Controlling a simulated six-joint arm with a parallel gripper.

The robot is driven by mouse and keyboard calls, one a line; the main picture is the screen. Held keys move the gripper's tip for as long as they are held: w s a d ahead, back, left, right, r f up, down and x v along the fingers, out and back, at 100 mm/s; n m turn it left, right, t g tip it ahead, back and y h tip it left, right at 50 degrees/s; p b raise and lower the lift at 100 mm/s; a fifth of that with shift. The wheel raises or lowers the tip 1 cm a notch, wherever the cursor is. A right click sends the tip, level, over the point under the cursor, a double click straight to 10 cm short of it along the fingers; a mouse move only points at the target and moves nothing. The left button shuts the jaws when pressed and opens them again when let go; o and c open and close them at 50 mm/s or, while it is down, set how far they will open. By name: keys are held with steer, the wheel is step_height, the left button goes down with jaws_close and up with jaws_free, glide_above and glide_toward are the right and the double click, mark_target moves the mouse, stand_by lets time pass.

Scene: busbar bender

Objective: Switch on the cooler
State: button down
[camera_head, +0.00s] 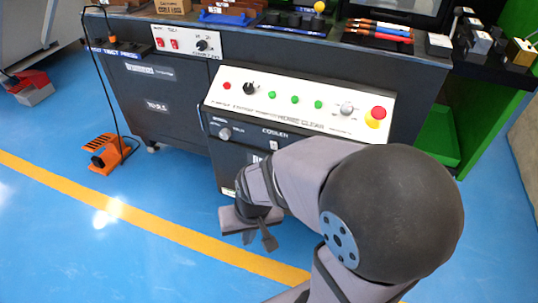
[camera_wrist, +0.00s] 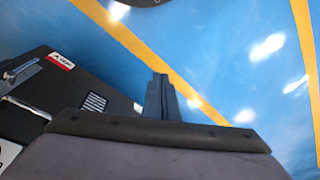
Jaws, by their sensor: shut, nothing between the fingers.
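The cooler switch (camera_head: 273,145) is a small light rocker under the word COOLER, on the dark front of the machine cabinet in the head view. Its on or off position is too small to tell. My gripper (camera_head: 268,241) is below and in front of that panel, low over the floor, apart from the switch. Its fingers are together and hold nothing. In the wrist view my gripper (camera_wrist: 160,97) points out over the blue floor, with the cabinet (camera_wrist: 70,85) to its left. The switch cannot be made out in the wrist view.
A white control panel (camera_head: 300,108) with green buttons and a red emergency stop (camera_head: 378,113) sits above the switch. A round knob (camera_head: 225,133) is left of it. An orange foot pedal (camera_head: 107,152) stands on the floor at left. The floor around my gripper is clear.

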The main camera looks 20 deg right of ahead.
mark_target(273, 144)
steer(key=w+a+f+m+t+h+b, duration=0.1)
steer(key=w+a+f+m+t+b, duration=0.2)
steer(key=w+m, duration=0.4)
steer(key=w+a+f+m+t+b, duration=0.1)
steer(key=w+m+t+b, duration=0.35)
steer(key=w, duration=0.35)
steer(key=s+d+r+m+t+h+b, duration=0.5)
steer(key=d+m+h, duration=0.3)
steer(key=m+h, duration=0.5)
steer(key=shift+s+d+r+m+h+b, duration=0.25)
steer(key=shift+d+r+m+h+b, duration=0.2)
steer(key=shift+b, duration=0.45)
steer(key=b+x, duration=0.3)
steer(key=x, duration=1.1)
